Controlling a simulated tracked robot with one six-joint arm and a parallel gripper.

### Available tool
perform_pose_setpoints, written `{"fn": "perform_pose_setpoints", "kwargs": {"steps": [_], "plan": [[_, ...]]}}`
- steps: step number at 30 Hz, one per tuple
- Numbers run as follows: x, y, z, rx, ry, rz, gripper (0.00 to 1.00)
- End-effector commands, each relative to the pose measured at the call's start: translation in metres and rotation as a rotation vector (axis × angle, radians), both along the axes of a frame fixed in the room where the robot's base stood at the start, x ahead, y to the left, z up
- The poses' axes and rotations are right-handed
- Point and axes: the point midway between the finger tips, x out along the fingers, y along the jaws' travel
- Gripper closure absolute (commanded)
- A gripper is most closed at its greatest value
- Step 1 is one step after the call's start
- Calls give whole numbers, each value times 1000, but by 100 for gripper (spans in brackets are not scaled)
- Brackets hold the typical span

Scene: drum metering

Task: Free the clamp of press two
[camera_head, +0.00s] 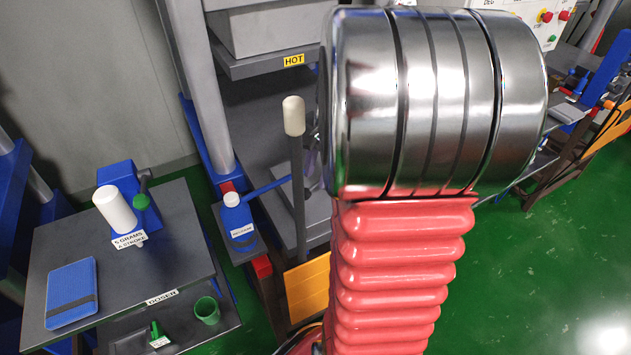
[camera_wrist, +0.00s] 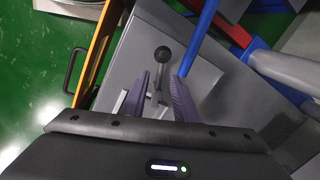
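A small lever with a dark ball knob (camera_wrist: 162,53) stands on the grey block of the press (camera_wrist: 213,75) in the wrist view; it looks like the clamp lever. My gripper (camera_wrist: 160,77) is open, with one purple-grey finger on each side of the lever's stem. The knob shows just beyond the fingertips. I cannot tell whether either finger touches the stem. In the head view my red sleeve and metal arm hide most of the gripper and the clamp. A tall grey lever with a cream knob (camera_head: 294,116) stands beside the press bed there.
A blue bottle labelled RELEASE (camera_head: 238,215) stands left of the press. A blue rod (camera_wrist: 199,38) runs close to the right finger. An orange panel (camera_head: 307,288) is at the press front. The doser table (camera_head: 75,237) is at left. Green floor is open at right.

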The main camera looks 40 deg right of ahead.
Motion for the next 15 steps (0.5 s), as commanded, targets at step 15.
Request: {"fn": "perform_pose_setpoints", "kwargs": {"steps": [15], "plan": [[7,0,-38,-1,-1,-1,73]]}}
